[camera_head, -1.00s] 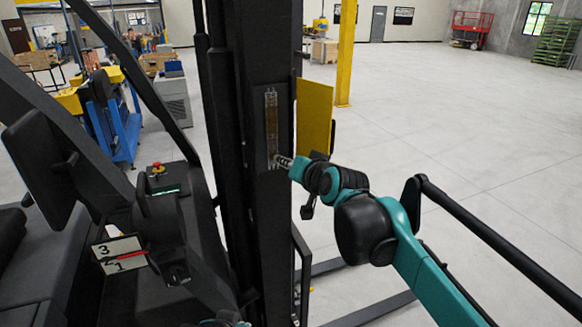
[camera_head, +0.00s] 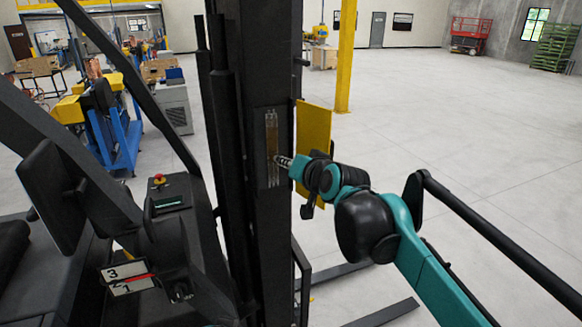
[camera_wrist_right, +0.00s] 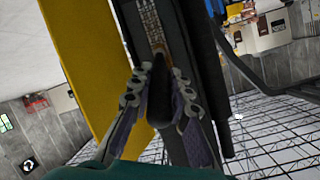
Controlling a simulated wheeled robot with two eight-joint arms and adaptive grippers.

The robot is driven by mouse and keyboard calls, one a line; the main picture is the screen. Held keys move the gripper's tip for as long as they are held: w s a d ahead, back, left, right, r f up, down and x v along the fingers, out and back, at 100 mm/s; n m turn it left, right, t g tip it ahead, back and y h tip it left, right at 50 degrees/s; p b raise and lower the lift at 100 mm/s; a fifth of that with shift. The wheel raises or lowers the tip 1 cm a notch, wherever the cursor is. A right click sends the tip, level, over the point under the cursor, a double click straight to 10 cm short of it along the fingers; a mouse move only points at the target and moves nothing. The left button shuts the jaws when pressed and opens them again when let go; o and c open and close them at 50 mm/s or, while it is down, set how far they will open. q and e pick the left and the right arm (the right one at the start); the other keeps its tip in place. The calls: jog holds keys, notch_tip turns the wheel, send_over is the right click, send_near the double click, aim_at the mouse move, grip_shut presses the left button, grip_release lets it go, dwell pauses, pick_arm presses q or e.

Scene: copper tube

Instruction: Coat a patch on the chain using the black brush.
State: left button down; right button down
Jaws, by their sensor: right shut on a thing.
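The chain (camera_head: 272,140) is a narrow pale-and-brown strip in a slot on the dark upright mast. It also shows in the right wrist view (camera_wrist_right: 152,18), running up between dark rails. My right gripper (camera_head: 284,162) is at the mast from the right, beside the middle to lower part of the chain. In the right wrist view its two fingers (camera_wrist_right: 158,90) are closed around the black brush (camera_wrist_right: 159,108). The brush tip points toward the chain; whether it touches is not clear. My left gripper is not in view.
A yellow plate (camera_head: 314,145) stands just right of the mast, close to my right gripper. Black forks (camera_head: 385,312) extend low at the right. A control panel with a red knob (camera_head: 158,179) is at the left. The floor to the right is open.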

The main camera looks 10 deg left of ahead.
jog(key=shift+r+p, duration=2.65)
jog(key=shift+r, duration=1.9)
notch_tip(320, 180, up, 3)
jog(key=shift+r, duration=0.2)
jog(key=shift+f, duration=0.1)
notch_tip(320, 180, down, 20)
jog(key=b, duration=1.2)
jog(key=shift+f+b, duration=0.25)
jog(key=shift+b, duration=0.15)
